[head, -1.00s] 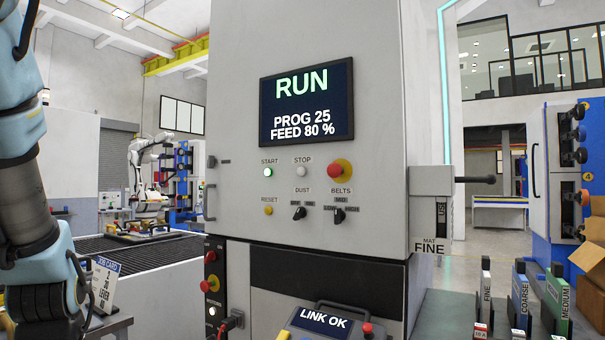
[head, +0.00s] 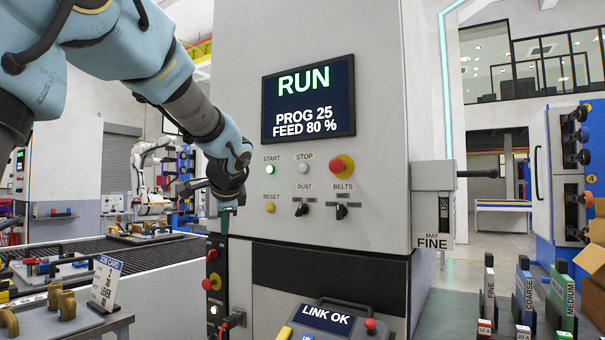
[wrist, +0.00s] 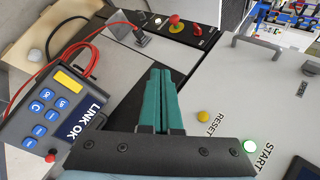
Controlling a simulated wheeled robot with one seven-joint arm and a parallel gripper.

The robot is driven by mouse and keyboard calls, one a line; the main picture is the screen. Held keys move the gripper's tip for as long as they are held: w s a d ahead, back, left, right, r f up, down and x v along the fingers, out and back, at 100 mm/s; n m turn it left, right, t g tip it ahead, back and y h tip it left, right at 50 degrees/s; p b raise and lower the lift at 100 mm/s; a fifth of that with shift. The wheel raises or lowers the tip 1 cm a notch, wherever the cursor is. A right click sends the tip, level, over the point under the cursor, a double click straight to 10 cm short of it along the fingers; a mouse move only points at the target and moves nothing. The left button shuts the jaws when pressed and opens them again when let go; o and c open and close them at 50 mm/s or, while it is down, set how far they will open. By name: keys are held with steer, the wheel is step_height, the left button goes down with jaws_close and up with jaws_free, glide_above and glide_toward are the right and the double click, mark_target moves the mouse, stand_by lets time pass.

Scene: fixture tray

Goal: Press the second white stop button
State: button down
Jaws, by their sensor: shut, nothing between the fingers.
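The white STOP button (head: 304,167) is on the machine's grey front panel, right of the lit green START button (head: 270,169) and left of a red mushroom button. The screen (head: 309,100) above reads RUN. My gripper (head: 225,222) hangs to the left of the panel buttons, pointing down, apart from them. Its teal fingers (wrist: 163,95) are together and empty in the wrist view. The STOP button is not seen in the wrist view. A small white button (head: 213,310) also shows on the black lower panel, its label unreadable.
The yellow RESET button (head: 270,208), two rotary switches and the red mushroom button (head: 342,167) surround STOP. A LINK OK pendant (head: 325,318) stands below; its red cable shows in the wrist view. A grey handle (wrist: 257,52) sticks out from the panel.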

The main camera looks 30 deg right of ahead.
mark_target(300, 166)
steer(key=s+d+r+m+t+h, duration=0.2)
steer(key=d+r+m, duration=0.4)
steer(key=d+r, duration=0.6)
step_height(300, 166, up, 3)
steer(key=shift+s+d+f+t+h+b, duration=0.15)
steer(key=shift+s+d+t+h+b, duration=0.15)
steer(key=shift+s+t, duration=0.35)
steer(key=shift+w+d+p, duration=0.7)
steer(key=shift+d+p, duration=0.2)
steer(key=shift+d, duration=0.35)
steer(key=shift+w+d+p, duration=0.65)
steer(key=shift+d+p, duration=0.3)
steer(key=shift+d, duration=0.35)
steer(key=shift+w+d+p, duration=0.7)
steer(key=shift+d+p, duration=0.2)
steer(key=shift+d, duration=0.35)
steer(key=shift+f, duration=0.1)
steer(key=shift+d, duration=0.15)
steer(key=shift+w+d+p, duration=0.2)
steer(key=shift+p, duration=0.1)
